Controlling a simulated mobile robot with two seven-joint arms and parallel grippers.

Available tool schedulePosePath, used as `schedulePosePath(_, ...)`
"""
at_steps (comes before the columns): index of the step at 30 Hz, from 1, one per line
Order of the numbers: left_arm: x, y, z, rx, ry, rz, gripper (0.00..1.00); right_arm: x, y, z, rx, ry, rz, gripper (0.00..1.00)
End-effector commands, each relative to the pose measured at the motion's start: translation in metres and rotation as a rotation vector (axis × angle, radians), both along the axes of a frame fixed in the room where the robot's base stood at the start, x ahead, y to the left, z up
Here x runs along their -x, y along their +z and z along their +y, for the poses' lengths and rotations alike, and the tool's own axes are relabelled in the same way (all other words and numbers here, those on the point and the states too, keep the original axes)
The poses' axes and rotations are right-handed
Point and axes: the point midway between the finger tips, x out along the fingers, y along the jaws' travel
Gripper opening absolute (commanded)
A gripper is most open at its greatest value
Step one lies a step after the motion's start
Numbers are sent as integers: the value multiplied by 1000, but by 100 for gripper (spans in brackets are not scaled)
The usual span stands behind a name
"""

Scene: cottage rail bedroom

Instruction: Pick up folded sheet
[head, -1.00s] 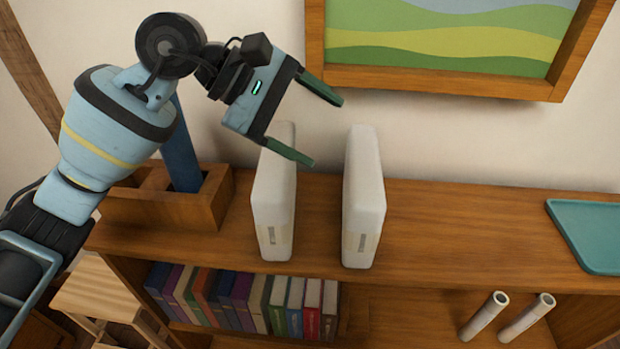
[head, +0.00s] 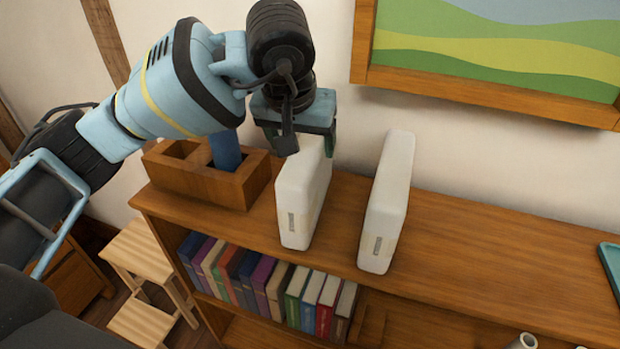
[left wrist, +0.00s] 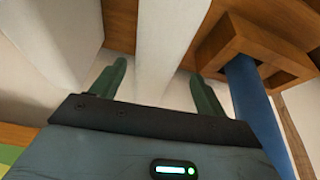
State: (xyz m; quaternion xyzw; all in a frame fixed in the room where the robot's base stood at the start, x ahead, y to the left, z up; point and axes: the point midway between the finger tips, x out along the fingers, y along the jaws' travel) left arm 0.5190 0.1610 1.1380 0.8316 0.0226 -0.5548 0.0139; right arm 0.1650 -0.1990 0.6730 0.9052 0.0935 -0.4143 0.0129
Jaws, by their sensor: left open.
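Two white folded sheets stand upright like slabs on the wooden shelf top, each with a small grey label low on its narrow end. The left sheet (head: 300,205) is beside the wooden box, and the right sheet (head: 388,205) stands apart from it. My left gripper (head: 308,140) is over the top of the left sheet, pointing down, and hides part of it. In the left wrist view the open green fingers (left wrist: 158,84) lie on either side of the left sheet (left wrist: 168,45), with gaps. The right sheet (left wrist: 60,40) shows beyond the left finger. My right gripper is out of view.
A wooden box (head: 240,188) with a blue item (head: 225,150) standing in it is close left of the left sheet. A framed picture (head: 490,75) hangs behind.

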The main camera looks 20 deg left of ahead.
Motion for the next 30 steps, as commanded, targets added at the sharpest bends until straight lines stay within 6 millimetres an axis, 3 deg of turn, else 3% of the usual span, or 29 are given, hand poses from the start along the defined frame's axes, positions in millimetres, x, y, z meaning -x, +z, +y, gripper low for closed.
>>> schedulePosePath(3,-5,-12,0,0,0,3,75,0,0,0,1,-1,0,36)
schedulePosePath(11,-11,-21,-1,3,1,3,75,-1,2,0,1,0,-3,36)
schedulePosePath(21,-33,-57,-3,1,1,2,75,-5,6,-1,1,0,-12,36)
schedulePosePath(30,-34,-59,-3,2,0,0,73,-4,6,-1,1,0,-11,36)
